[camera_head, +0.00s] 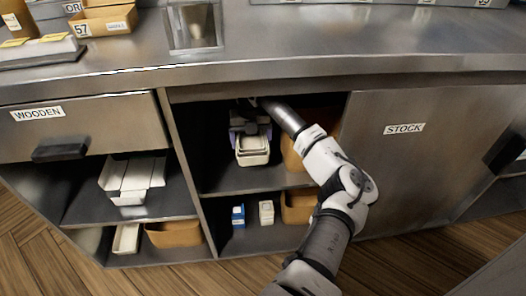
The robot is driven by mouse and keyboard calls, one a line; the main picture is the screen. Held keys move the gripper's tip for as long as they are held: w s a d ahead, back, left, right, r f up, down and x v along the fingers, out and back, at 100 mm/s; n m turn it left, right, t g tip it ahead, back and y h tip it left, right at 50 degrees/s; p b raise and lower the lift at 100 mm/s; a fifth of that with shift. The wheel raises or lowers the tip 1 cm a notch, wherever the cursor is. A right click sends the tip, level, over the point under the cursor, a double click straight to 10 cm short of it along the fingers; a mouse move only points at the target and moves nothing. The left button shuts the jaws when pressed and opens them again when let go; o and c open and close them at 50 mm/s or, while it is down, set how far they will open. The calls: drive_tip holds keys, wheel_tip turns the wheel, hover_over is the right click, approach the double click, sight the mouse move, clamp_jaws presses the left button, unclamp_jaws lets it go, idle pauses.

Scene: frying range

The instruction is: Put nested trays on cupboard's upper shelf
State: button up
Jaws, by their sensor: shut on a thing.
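The nested trays (253,158), white and stacked one in another, are inside the open middle cupboard. My gripper (250,136) is shut on the trays at their far side, and my arm reaches in from the right. The trays are at the upper shelf (222,183), roughly level. I cannot tell whether they touch the shelf or hang just above it. The fingertips are small and dark in the cupboard's shade, and the arm hides part of the shelf's right side.
A tan bin (292,156) stands right of the trays on the upper shelf, partly behind my arm. The lower shelf holds a blue box (238,216), a white box (266,212) and another tan bin (298,207). The sliding door marked STOCK (420,165) covers the right. Left of the trays looks clear.

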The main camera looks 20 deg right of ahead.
wheel_tip(320, 180, down, 8)
drive_tip(key=shift+r+b, duration=0.1)
drive_tip(key=shift+b, duration=0.25)
drive_tip(key=o, duration=0.8)
wheel_tip(320, 180, up, 8)
drive_tip(key=shift+f+p, duration=0.2)
drive_tip(key=shift+p, duration=0.2)
